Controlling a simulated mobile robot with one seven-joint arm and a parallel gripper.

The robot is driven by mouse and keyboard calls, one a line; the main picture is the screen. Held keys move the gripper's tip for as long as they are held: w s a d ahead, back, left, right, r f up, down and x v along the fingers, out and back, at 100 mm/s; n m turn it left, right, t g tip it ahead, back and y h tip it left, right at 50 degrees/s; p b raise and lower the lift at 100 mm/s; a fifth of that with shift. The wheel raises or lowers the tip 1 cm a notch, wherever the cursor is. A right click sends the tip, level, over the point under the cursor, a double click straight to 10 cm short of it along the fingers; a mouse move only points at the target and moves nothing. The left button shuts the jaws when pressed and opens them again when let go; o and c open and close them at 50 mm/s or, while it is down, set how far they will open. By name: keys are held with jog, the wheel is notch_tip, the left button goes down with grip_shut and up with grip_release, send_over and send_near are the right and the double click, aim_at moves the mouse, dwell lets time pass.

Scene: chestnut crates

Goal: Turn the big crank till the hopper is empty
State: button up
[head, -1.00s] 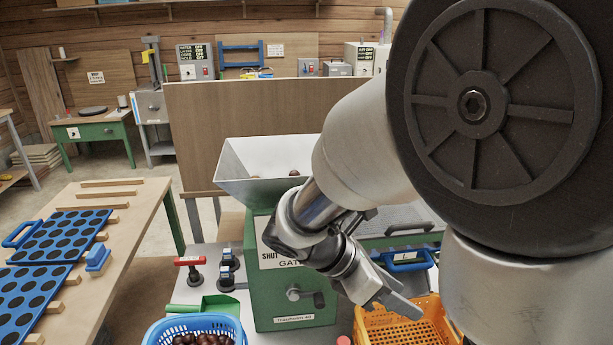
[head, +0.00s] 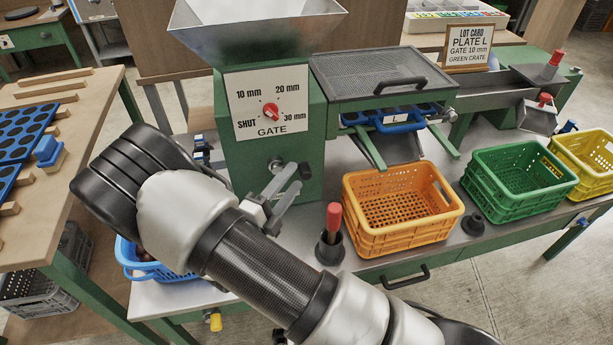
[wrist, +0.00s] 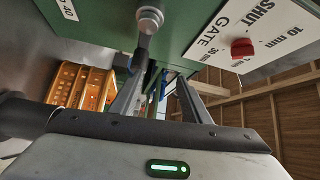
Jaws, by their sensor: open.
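The green machine (head: 228,150) carries a steel hopper (head: 255,45). A small crank with a dark knob (head: 305,170) sits low on the machine's front. My gripper (head: 287,187) is open at this crank. In the wrist view, the crank's metal hub (wrist: 150,18) is just beyond my fingers (wrist: 160,82), nearer the left one; I cannot tell whether they touch.
A red handle (head: 333,222) stands upright in a black base. Orange (head: 352,238), green (head: 485,195) and yellow (head: 570,150) crates stand to the right. A lot card (head: 468,47) reads plate L, gate 10 mm, green crate. A blue basket (head: 128,262) is partly behind my arm.

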aim_at(303, 178)
jog(key=w+d+f, duration=0.1)
jog(key=w+d+f+b, duration=0.1)
jog(key=w, duration=0.1)
jog(key=w+d+f+b, duration=0.1)
jog(key=w, duration=0.1)
jog(key=shift+d+f, duration=0.2)
jog(key=shift+f, duration=0.1)
jog(key=shift+w+d+r, duration=0.15)
jog(key=shift+w+d, duration=0.25)
jog(key=shift+w, duration=0.2)
jog(key=shift+c, duration=0.4)
grip_shut()
